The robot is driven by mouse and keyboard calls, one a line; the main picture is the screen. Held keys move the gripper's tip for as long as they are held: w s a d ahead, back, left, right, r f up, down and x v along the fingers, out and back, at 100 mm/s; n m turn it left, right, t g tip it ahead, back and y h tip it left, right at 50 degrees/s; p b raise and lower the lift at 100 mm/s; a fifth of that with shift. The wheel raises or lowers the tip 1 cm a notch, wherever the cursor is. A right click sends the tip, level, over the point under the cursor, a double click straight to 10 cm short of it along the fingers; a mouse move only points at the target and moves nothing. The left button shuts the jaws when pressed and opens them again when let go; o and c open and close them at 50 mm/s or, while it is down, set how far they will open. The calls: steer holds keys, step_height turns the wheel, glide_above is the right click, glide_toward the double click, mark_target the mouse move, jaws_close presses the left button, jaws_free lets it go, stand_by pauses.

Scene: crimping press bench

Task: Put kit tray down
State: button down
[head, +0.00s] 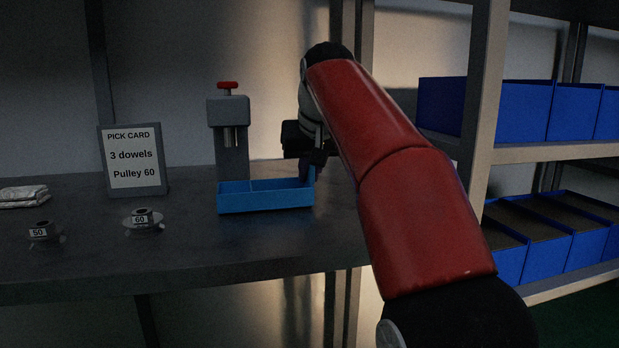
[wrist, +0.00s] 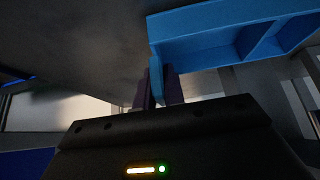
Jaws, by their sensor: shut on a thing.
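The blue kit tray (head: 265,201) is at the bench's right part, level, in front of the press. It has a divider, and no parts show in the visible part of its inside. My gripper (head: 308,171) is at the tray's right end, shut on its upright tab. In the wrist view the purple fingers (wrist: 159,88) stand on both sides of the blue tab, and the tray (wrist: 215,40) extends to the upper right. I cannot tell whether the tray's underside touches the bench (head: 185,235).
A press with a red knob (head: 228,120) stands behind the tray. A pick card (head: 133,160), pulley 60 (head: 142,220), pulley 50 (head: 42,236) and a clear bag (head: 22,196) are to the left. A shelf with blue bins (head: 552,108) is at right. Bench in front of the tray is clear.

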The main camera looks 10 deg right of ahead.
steer(key=shift+f, duration=0.2)
steer(key=shift+f, duration=0.15)
steer(key=c, duration=1.5)
jaws_free()
steer(key=shift+r, duration=0.25)
steer(key=p+v, duration=0.4)
steer(key=v, duration=0.8)
